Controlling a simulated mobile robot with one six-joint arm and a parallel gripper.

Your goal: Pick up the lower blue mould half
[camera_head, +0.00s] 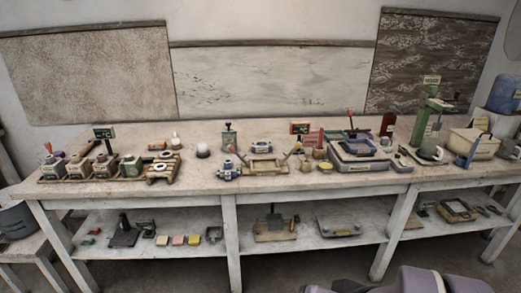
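Two small blue and pale pieces are on the bench top. One blue piece (228,171) is nearer the front edge, left of a cream wooden stand. Another blue piece (261,149) is further back, behind that stand. They are too small to tell which is the lower blue mould half. A blue-rimmed square tray (358,149) sits on a grey device to the right. My gripper is not in view; only grey parts, probably of my own body, show at the bottom right edge.
The long pale bench (200,190) carries several tools. The cream stand (265,169) is close beside the front blue piece. A lower shelf (290,240) holds more items. Bare bench shows near the front edge.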

